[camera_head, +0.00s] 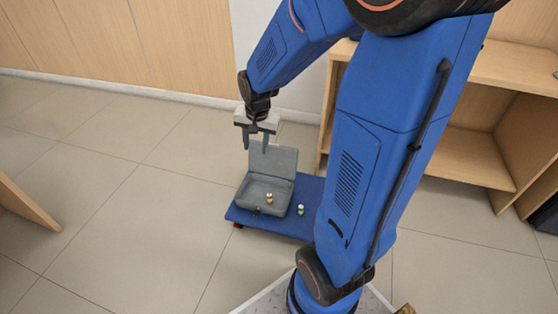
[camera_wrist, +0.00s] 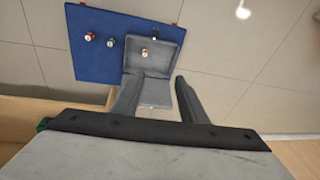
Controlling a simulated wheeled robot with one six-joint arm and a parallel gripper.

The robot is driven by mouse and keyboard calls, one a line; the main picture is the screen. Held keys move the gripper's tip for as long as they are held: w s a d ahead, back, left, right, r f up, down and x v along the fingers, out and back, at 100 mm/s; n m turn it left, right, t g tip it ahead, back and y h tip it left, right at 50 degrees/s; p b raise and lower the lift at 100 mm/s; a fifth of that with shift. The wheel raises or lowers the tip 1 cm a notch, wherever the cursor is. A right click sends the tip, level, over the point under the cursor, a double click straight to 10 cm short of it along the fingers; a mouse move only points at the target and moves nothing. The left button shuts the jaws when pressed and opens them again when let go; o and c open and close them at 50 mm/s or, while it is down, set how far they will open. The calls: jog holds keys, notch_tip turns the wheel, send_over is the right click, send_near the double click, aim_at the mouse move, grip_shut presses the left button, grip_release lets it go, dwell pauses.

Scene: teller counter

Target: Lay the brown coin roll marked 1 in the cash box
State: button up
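The grey cash box (camera_head: 258,191) stands open with its lid raised; it also shows in the wrist view (camera_wrist: 167,53). A small brown roll (camera_head: 269,197) is inside the box, also in the wrist view (camera_wrist: 144,53); its mark is too small to read. A green roll (camera_head: 301,210) is outside the box, also in the wrist view (camera_wrist: 111,42). A reddish roll (camera_wrist: 89,37) is beside the green one and hidden in the head view. My gripper (camera_head: 256,149) is open and empty above the box; its fingers show in the wrist view (camera_wrist: 160,80).
The box and rolls rest on a blue mat (camera_head: 240,216) or platform. Wooden shelving (camera_head: 470,158) stands to the right and a wooden panel (camera_head: 20,205) at the left edge. Tiled floor around the left is clear. My blue arm hides the mat's right side.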

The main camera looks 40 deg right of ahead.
jog(key=s+a+r+n+t, duration=0.1)
jog(key=s+a+r+n, duration=0.2)
jog(key=s+r, duration=0.4)
jog(key=s+a+r+n+t, duration=0.1)
jog(key=s+a+r+n, duration=0.2)
jog(key=s, duration=1.2)
jog(key=shift+r+n, duration=1.7)
jog(key=shift+r, duration=0.2)
